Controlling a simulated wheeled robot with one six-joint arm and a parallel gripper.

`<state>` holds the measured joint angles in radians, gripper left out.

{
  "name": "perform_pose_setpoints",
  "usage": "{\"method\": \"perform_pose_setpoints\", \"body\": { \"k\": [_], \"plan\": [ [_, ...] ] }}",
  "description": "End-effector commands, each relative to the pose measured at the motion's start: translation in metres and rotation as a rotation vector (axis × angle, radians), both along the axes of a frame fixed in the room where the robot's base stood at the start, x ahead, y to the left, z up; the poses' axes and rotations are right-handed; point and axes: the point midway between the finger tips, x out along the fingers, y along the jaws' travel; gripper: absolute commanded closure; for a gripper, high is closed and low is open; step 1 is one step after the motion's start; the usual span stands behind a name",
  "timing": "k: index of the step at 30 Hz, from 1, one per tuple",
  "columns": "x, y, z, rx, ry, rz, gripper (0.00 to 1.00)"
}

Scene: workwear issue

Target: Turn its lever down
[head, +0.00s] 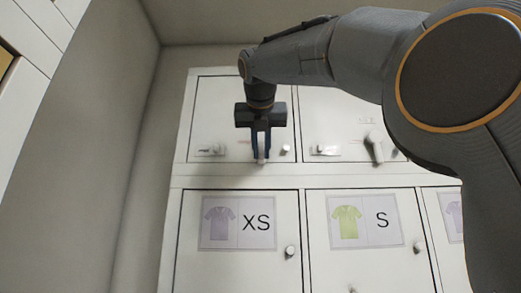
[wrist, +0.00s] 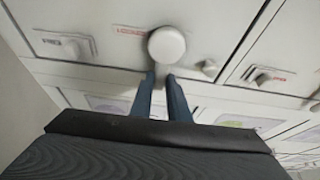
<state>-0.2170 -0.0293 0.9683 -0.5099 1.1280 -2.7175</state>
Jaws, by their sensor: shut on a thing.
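My gripper (head: 261,151) reaches down in front of the upper left locker door (head: 220,108). Its two blue fingers are shut on a white lever (head: 261,158), of which only a small end shows below the fingertips in the head view. In the wrist view the lever's round white end (wrist: 167,46) stands just beyond the fingertips (wrist: 162,76). The rest of the lever is hidden, so its exact angle cannot be told. The door looks closed.
A small knob (head: 285,149) sits right of my gripper, and a small fitting (head: 216,150) is to its left. The neighbouring upper door has its own lever (head: 375,150). Below are closed doors with XS (head: 256,222) and S (head: 382,220) shirt signs. A wall borders the left.

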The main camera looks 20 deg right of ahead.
Motion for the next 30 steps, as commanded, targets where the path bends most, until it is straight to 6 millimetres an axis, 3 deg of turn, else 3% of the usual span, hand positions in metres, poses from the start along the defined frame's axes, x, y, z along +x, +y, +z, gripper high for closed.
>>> {"method": "perform_pose_setpoints", "body": {
  "k": [6, 7, 10, 20, 30],
  "plan": [
    [-0.001, -0.001, 0.002, -0.002, -0.004, 0.000, 1.00],
    [-0.001, -0.001, 0.002, -0.002, -0.004, 0.000, 0.80],
    [-0.001, 0.000, 0.002, -0.002, -0.003, 0.000, 0.66],
    [-0.003, 0.001, 0.002, 0.000, -0.002, 0.001, 0.66],
    [-0.046, 0.014, 0.020, 0.000, -0.003, 0.003, 0.66]
  ]
}}
